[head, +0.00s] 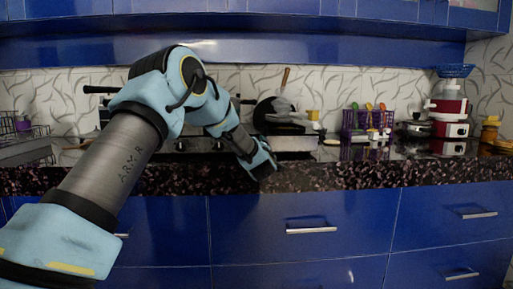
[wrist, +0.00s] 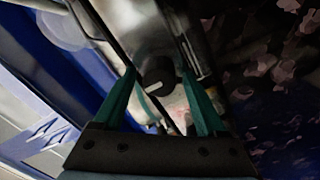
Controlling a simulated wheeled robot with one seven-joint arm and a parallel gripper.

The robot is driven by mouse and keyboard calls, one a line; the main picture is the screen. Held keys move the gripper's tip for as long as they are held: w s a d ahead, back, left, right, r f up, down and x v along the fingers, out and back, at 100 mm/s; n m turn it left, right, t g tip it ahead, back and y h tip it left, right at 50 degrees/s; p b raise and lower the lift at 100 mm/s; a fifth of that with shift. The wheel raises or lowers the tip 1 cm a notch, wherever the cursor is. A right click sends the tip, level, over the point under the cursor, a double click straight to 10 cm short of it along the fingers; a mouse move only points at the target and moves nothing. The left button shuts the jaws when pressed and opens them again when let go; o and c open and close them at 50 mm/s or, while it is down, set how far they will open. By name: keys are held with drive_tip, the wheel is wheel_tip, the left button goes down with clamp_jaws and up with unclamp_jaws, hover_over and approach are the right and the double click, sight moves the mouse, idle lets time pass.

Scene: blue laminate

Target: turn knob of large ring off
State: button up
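In the wrist view a dark round knob (wrist: 158,72) with a pale pointer line sits on the stove's metal front panel (wrist: 142,22). I cannot tell from the marks which ring it serves. My gripper (wrist: 160,76) has its two teal fingers apart, one on each side of the knob in the picture, with a gap to it. I see no clear contact. In the head view my gripper (head: 262,167) is low at the right part of the stove front (head: 290,144), by the counter edge, and hides the panel behind it. Other dark knobs (head: 218,146) show to its left.
A pan (head: 279,112) stands on the stove, with a pale item in it. The speckled counter edge (head: 350,176) runs below the stove, above blue drawers (head: 300,250). A purple rack (head: 362,122) and a red and white appliance (head: 449,112) stand to the right.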

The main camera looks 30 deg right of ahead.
drive_tip(key=b+v, duration=0.1)
drive_tip(key=v, duration=0.9)
drive_tip(key=shift+s+a, duration=0.25)
drive_tip(key=shift+s, duration=0.1)
